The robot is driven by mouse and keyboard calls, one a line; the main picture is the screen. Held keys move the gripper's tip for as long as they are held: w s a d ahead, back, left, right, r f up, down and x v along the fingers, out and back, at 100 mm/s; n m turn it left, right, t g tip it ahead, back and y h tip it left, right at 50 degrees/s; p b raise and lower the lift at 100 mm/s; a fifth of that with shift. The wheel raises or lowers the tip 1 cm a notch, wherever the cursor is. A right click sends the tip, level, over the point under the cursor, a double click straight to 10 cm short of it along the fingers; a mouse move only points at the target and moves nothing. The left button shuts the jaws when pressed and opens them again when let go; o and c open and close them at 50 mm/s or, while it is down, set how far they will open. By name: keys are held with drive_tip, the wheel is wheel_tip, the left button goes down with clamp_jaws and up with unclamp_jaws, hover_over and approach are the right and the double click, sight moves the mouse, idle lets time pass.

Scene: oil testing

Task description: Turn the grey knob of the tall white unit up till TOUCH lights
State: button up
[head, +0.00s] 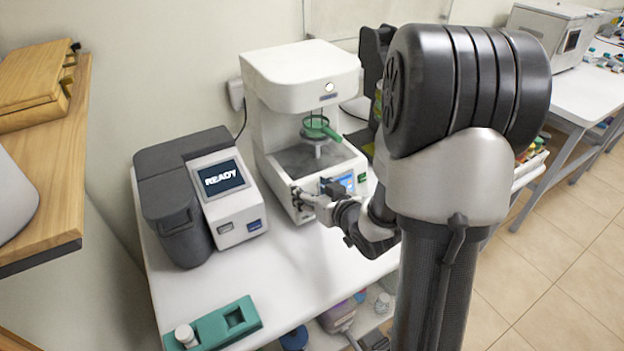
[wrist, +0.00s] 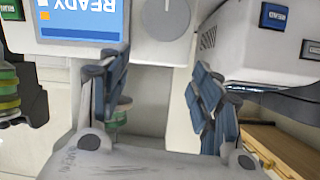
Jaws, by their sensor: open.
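The tall white unit (head: 300,75) stands on the white table, with its lit blue screen (head: 346,182) low on the front. The wrist view is upside down; there the screen (wrist: 82,18) reads READY, cut by the top edge. The round grey knob (wrist: 165,18) shows beside the screen, partly cut off at the top. My gripper (head: 306,200) is at the unit's lower front, hiding the knob in the head view. In the wrist view my gripper (wrist: 160,75) is open and empty, its fingertips pointing towards the knob without visibly touching it.
A grey-and-white analyser (head: 200,190), its screen reading READY, stands left of the unit. A green strainer (head: 320,130) sits inside the unit. A teal rack (head: 215,325) with a white-capped vial lies at the table's front. The tabletop between is clear.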

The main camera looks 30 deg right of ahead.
drive_tip(key=shift+r, duration=2.25)
drive_tip(key=s+a+r+g, duration=0.2)
drive_tip(key=s+a+g, duration=0.1)
drive_tip(key=s, duration=0.5)
drive_tip(key=s+a+r+g, duration=0.2)
drive_tip(key=s+a, duration=0.4)
drive_tip(key=s, duration=0.3)
drive_tip(key=s+a+r+n+g, duration=0.1)
drive_tip(key=s+a+r+g, duration=0.2)
drive_tip(key=s, duration=0.6)
drive_tip(key=shift+s+a+g, duration=0.2)
drive_tip(key=shift+a+g, duration=0.2)
drive_tip(key=shift+a, duration=0.7)
